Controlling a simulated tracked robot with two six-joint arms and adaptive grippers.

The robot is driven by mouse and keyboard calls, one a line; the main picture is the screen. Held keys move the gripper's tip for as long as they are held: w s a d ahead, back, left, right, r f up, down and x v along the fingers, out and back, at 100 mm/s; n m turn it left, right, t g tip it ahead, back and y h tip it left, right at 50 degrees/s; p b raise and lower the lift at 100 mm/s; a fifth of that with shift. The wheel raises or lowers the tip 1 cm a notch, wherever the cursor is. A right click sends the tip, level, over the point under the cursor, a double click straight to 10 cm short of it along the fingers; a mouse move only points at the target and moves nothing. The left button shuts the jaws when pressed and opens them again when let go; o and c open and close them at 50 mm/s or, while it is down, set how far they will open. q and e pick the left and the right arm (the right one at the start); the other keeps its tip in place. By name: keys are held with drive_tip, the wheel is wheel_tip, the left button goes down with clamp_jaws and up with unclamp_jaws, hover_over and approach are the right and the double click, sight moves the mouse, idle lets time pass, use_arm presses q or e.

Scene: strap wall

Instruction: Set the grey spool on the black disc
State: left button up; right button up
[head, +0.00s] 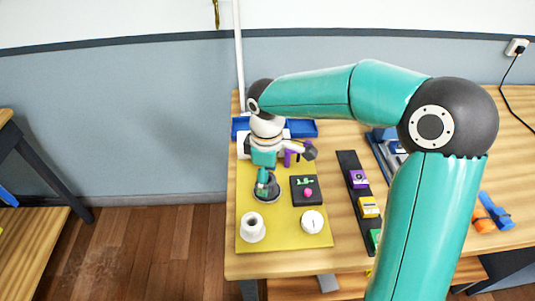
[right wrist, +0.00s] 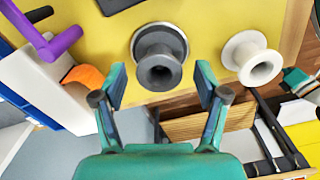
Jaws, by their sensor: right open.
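The grey spool (right wrist: 160,72) stands upright on the black disc (right wrist: 139,40) in the right wrist view, its flange appearing inside the disc's rim. In the head view the black disc (head: 275,194) shows on the yellow mat, and my arm and gripper hide most of the spool. My right gripper (right wrist: 160,88) is open, with one finger on each side of the spool and a gap to both. It comes down over the disc in the head view (head: 264,184). My left gripper is not in view.
A white spool (head: 252,227) stands on the yellow mat (head: 283,241) close to the disc. A white dial (head: 312,221) and a black panel (head: 306,195) with green and pink parts are to the right. A blue tray (head: 302,128) lies behind. A black strip holds coloured blocks (head: 368,207).

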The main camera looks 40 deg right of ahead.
wheel_tip(320, 180, up, 12)
drive_tip(key=shift+r+p, duration=0.25)
drive_tip(key=shift+p, duration=0.1)
idle(0.5)
